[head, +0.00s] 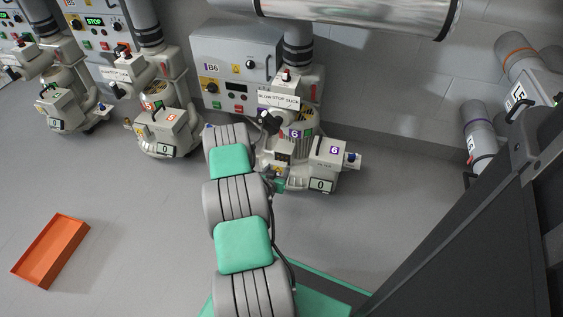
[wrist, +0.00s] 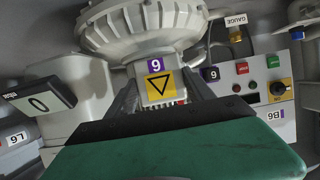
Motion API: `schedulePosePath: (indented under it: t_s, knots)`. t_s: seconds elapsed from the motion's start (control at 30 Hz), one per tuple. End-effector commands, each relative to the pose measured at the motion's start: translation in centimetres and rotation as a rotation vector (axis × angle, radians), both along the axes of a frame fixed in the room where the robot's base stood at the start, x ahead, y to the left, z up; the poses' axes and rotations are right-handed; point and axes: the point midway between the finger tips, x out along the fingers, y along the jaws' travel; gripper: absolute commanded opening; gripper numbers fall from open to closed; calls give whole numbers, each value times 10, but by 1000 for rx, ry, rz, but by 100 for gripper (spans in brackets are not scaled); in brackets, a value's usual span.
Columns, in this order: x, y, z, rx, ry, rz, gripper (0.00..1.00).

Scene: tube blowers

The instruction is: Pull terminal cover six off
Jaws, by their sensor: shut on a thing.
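Terminal cover six is a light grey box on the side of blower six. In the wrist view the cover (wrist: 147,100) bears a yellow warning triangle, with a purple 6 label just above it, upside down. My gripper (wrist: 160,103) has its two dark fingers on either side of the cover and is shut on it. The cover sits against the round ribbed motor housing (wrist: 150,25); I cannot tell whether there is a gap. A small red part shows at its lower right edge. In the head view my arm partly hides the cover beside blower six (head: 305,115).
The filter box (head: 328,157) marked 6 stands right of the cover, with a 0 plate on its front. The control panel B6 (head: 225,50) is on the wall behind. An orange tray (head: 50,250) lies on the floor at left. Open floor lies between.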

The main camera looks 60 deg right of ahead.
Motion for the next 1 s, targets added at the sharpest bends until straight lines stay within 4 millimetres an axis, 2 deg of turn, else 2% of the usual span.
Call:
schedulePosePath:
  t_s: [0.5, 1.0]
  knots:
    - [-3, 20, 1, -1, 0, 1, 0]
    - [-3, 21, 5, -2, -1, 1, 0]
